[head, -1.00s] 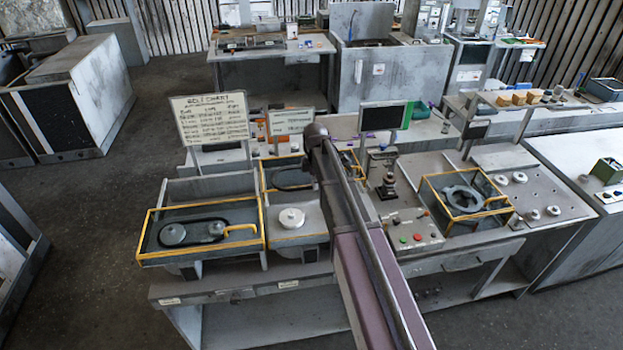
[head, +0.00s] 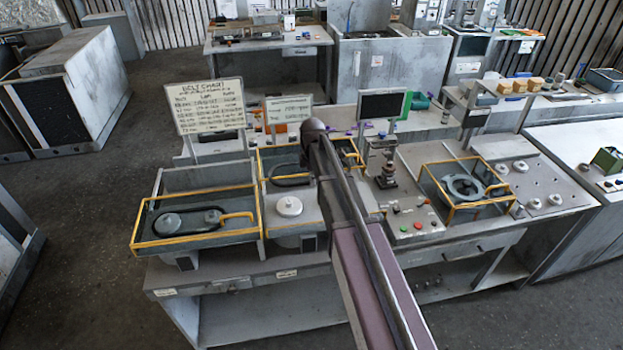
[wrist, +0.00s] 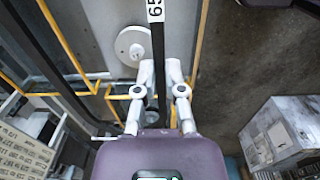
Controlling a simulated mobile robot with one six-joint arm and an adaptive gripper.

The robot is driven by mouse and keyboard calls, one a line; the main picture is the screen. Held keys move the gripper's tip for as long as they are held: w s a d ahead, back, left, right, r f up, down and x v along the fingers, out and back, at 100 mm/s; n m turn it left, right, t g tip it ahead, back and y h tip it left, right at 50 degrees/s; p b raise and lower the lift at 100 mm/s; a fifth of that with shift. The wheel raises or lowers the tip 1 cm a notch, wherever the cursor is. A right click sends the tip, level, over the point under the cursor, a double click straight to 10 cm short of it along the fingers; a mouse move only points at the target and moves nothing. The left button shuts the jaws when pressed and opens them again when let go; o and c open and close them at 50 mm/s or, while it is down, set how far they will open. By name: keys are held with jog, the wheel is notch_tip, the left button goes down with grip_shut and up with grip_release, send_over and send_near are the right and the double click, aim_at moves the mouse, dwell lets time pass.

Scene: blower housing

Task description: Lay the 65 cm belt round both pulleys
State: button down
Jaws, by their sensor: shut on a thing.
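In the wrist view, my gripper (wrist: 160,66) is shut on a thin dark belt (wrist: 158,43) seen edge-on. A white tag (wrist: 155,11) reading 65 is on it. A pale round pulley (wrist: 133,46) lies beyond, left of the fingers. In the head view, a pale pulley (head: 289,206) stands in the middle bay, with a dark loop behind it. Two grey pulleys (head: 168,223) and (head: 212,216) sit in the left yellow-railed tray (head: 141,241), with a dark loop round them. My gripper and the held belt are hidden behind my arm there.
Yellow rails (wrist: 68,48) edge the bays close to my gripper. A belt chart sign (head: 205,105) and a smaller sign (head: 289,110) stand behind the bays. Right of my arm are a button panel (head: 412,222) and a yellow-framed case (head: 463,187).

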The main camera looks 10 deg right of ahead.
jog(key=b, duration=1.3)
send_over(312, 216)
jog(key=shift+s+f, duration=0.15)
jog(key=shift+f, duration=6.85)
jog(key=shift+f+b, duration=1.1)
jog(key=shift+b, duration=0.15)
jog(key=c, duration=0.7)
grip_release()
jog(key=shift+o, duration=0.2)
jog(key=shift+r, duration=0.25)
jog(key=shift+r+p, duration=1.05)
jog(key=shift+p, duration=0.25)
